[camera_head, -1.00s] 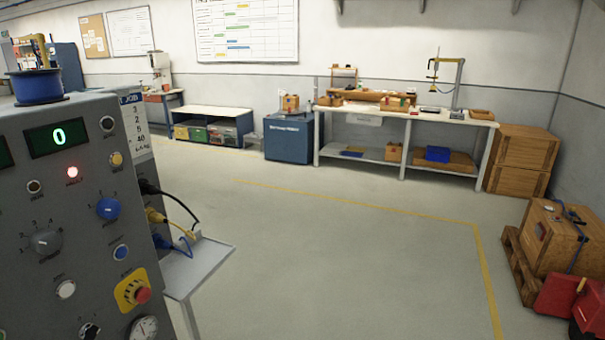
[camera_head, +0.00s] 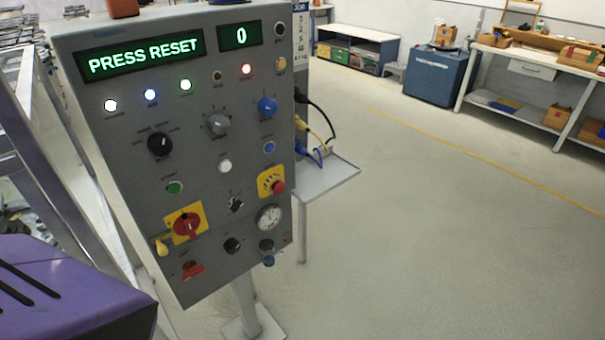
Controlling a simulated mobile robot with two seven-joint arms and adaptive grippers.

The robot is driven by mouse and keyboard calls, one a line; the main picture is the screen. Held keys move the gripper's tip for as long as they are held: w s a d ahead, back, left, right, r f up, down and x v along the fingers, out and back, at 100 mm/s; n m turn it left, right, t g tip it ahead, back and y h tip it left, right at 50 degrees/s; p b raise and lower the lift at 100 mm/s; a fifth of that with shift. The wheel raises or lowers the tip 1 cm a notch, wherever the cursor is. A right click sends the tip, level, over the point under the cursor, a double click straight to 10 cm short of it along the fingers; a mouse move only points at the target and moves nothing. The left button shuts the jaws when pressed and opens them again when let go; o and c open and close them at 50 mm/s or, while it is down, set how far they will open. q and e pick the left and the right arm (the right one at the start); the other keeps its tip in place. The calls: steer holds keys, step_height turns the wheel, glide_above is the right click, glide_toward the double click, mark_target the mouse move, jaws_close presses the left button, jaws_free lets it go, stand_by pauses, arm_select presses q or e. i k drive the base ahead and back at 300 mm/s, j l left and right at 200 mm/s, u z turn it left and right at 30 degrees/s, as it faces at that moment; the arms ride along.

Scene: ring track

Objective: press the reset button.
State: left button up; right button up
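A grey control panel (camera_head: 115,160) stands tilted on a post at the left. Its wide display (camera_head: 143,54) reads "PRESS RESET" in green, and a smaller display (camera_head: 240,37) shows 0. Its face carries a blue button (camera_head: 268,147), a white button (camera_head: 225,166), a green button (camera_head: 174,187) and a red mushroom button (camera_head: 278,187) on a yellow plate. The small labels are too blurred to read, so I cannot tell which button is reset. Neither of my grippers is in view.
A small grey shelf (camera_head: 330,180) with black, yellow and blue cables juts out at the panel's right side. A purple slotted surface (camera_head: 60,285) fills the lower left corner. A blue cabinet (camera_head: 436,76) and workbench stand at the back. The floor at the right is clear.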

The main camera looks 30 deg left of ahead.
mark_target(270, 147)
steer(key=u, duration=1.5)
